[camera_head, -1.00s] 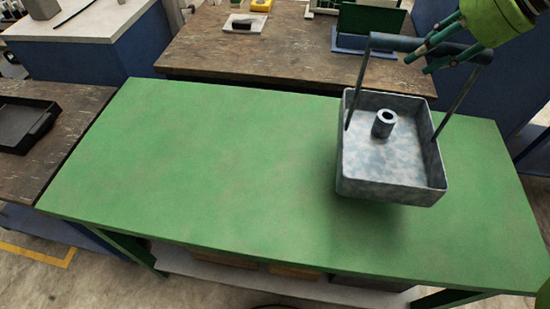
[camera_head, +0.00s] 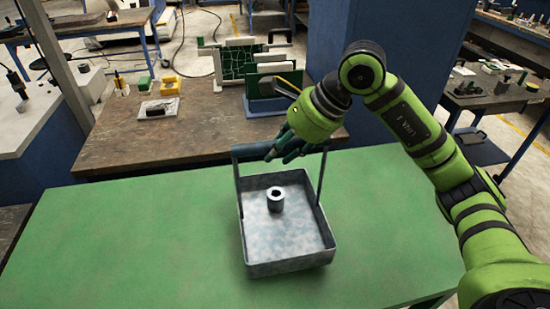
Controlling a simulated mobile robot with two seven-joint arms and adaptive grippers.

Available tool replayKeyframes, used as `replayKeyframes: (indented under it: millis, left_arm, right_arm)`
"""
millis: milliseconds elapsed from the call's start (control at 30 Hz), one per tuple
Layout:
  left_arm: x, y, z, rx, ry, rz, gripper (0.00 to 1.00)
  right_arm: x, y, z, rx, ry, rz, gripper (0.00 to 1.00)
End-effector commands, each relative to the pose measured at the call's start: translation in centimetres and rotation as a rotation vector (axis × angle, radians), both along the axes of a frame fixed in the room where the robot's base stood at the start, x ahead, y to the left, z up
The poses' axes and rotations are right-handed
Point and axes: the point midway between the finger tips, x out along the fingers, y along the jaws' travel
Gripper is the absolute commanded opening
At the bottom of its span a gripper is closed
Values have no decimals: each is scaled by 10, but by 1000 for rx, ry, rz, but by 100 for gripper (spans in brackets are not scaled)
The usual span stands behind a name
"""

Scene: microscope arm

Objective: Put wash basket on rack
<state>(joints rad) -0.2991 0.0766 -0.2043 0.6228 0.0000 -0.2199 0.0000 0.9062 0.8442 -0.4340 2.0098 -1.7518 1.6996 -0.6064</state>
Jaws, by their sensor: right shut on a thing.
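The wash basket (camera_head: 290,266) is a grey, mottled square metal tray with a tall bar handle (camera_head: 250,151). It sits over the green table, right of the picture's middle. A short hollow metal cylinder (camera_head: 275,199) stands inside it. My right gripper (camera_head: 285,151) is shut on the handle's top bar from above, its fingers partly hiding the bar. The basket looks roughly level; the gap between it and the table is hard to judge. I cannot tell which thing is the rack. My left gripper is out of view.
The green table (camera_head: 120,235) is clear left of the basket. Behind it, a brown workbench (camera_head: 190,140) bears a blue and green holder (camera_head: 270,104), a framed green panel (camera_head: 240,66) and a white tray (camera_head: 158,109). A blue cabinet (camera_head: 400,25) stands behind my right arm.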

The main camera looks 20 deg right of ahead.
Motion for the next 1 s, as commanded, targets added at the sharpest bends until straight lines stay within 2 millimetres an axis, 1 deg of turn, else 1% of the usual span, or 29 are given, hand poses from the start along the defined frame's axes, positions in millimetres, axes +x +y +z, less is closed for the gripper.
replayKeyframes:
  millis: [33, 67, 233, 500, 600, 967, 1000]
  left_arm:
    - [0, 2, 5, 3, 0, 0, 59]
    - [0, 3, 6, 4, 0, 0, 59]
    - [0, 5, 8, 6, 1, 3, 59]
    - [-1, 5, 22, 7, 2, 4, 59]
    - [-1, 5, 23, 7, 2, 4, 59]
    - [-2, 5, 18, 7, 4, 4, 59]
    - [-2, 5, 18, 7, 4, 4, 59]
  right_arm:
    - [4, 5, 1, 4, -5, 1, 0]
    - [5, 7, -1, 4, -5, 1, 0]
    - [8, 10, -9, 2, -4, -1, 0]
    - [8, 10, -39, 2, -4, -2, 0]
    - [9, 10, -44, 2, -6, -1, 0]
    - [9, 9, -48, 2, -8, -1, 0]
    - [8, 9, -50, -1, -1, -1, 44]
